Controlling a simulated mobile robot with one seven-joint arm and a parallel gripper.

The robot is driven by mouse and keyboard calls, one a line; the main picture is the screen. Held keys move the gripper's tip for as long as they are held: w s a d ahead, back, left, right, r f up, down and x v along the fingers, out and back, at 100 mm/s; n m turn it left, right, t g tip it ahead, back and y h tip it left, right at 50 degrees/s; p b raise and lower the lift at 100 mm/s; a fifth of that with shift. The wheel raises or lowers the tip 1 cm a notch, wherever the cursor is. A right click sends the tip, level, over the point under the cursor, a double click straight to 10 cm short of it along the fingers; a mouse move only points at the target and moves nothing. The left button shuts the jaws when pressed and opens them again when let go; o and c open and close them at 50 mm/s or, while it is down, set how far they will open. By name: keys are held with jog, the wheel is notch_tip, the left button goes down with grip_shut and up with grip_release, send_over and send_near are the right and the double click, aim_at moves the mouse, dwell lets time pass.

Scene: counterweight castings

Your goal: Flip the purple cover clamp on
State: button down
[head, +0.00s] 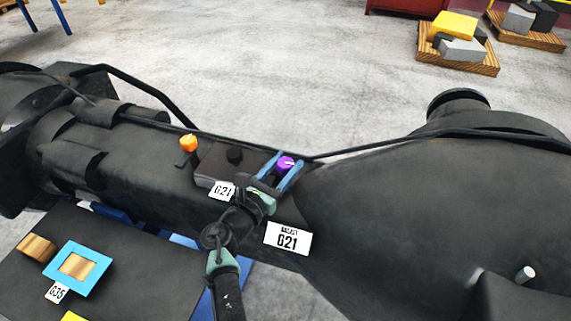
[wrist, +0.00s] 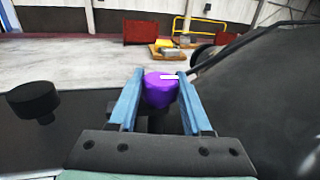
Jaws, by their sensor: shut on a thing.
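The purple cover clamp (head: 286,163) is a small round knob with a white mark on top, on the dark casting near the picture's middle. In the wrist view the purple clamp (wrist: 160,90) sits between the two blue fingers, with the white mark pointing right. My gripper (head: 279,170) reaches it from the front, and its fingers are shut on the clamp's sides.
A black cable (head: 420,139) runs behind the clamp. A large dark casting (head: 420,215) rises at right. Pallets with blocks (head: 457,62) stand far back.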

jog(key=shift+c, duration=1.7)
grip_release()
jog(key=b+v, duration=0.1)
jog(key=v, duration=1.2)
jog(key=shift+b, duration=0.4)
